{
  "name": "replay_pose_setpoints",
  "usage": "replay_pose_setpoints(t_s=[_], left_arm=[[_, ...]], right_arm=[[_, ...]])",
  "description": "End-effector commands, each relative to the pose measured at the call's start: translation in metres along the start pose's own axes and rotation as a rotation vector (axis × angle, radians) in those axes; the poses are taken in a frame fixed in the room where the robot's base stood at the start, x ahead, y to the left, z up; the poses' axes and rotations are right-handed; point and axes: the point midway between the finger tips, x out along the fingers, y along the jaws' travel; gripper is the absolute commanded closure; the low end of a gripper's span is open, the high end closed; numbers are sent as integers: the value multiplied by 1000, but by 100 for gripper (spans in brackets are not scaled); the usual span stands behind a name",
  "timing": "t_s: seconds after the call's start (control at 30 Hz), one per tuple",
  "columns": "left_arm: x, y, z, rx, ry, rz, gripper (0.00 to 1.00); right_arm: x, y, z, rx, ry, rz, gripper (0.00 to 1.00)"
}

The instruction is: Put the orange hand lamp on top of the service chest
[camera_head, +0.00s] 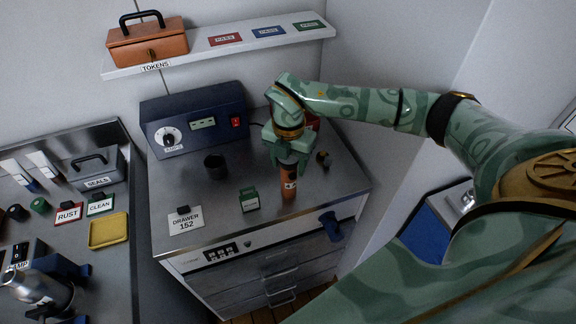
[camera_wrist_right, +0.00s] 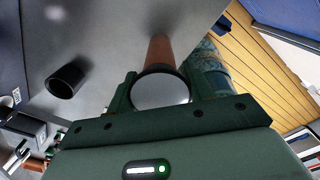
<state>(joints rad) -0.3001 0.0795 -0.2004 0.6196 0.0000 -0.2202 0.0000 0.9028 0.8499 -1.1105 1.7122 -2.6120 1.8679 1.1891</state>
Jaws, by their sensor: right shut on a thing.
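The orange hand lamp (camera_head: 288,188) is upright at the right part of the service chest's grey top (camera_head: 232,220). I cannot tell whether its lower end touches the top. My right gripper (camera_head: 289,160) comes from above and is shut on the lamp's upper end. In the right wrist view the lamp's orange body (camera_wrist_right: 160,50) and round grey end (camera_wrist_right: 160,91) show between the fingers (camera_wrist_right: 160,92). The gripper hides part of the upper lamp in the head view. My left gripper is not in view.
On the chest stand a blue power box (camera_head: 195,118), a dark cup (camera_head: 215,166), a green-white box (camera_head: 249,199) and a DRAWER 152 card (camera_head: 186,220). A small dark-and-brass item (camera_head: 323,158) is right of the lamp. A shelf (camera_head: 220,49) hangs above; a cluttered bench (camera_head: 105,262) is left.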

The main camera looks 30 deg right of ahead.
Motion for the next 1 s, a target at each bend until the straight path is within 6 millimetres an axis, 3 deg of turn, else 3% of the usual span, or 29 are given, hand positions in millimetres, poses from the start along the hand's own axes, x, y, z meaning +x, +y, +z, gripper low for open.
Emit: replay_pose_setpoints(t_s=[0.23, 0.27, 0.3, 0.33, 0.73, 1.0], left_arm=[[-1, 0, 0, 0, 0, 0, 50], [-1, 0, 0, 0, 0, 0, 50], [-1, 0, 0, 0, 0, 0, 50], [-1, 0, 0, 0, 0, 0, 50], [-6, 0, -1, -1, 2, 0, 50], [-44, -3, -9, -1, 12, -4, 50]], right_arm=[[1, 0, 0, 1, 0, -1, 79], [1, 0, 0, 1, 0, -1, 42], [1, 0, 0, 1, 0, -1, 31], [1, 0, 0, 1, 0, -1, 26], [-6, 0, 0, 0, -1, 0, 26], [-50, 0, 0, 1, -2, 2, 26]])
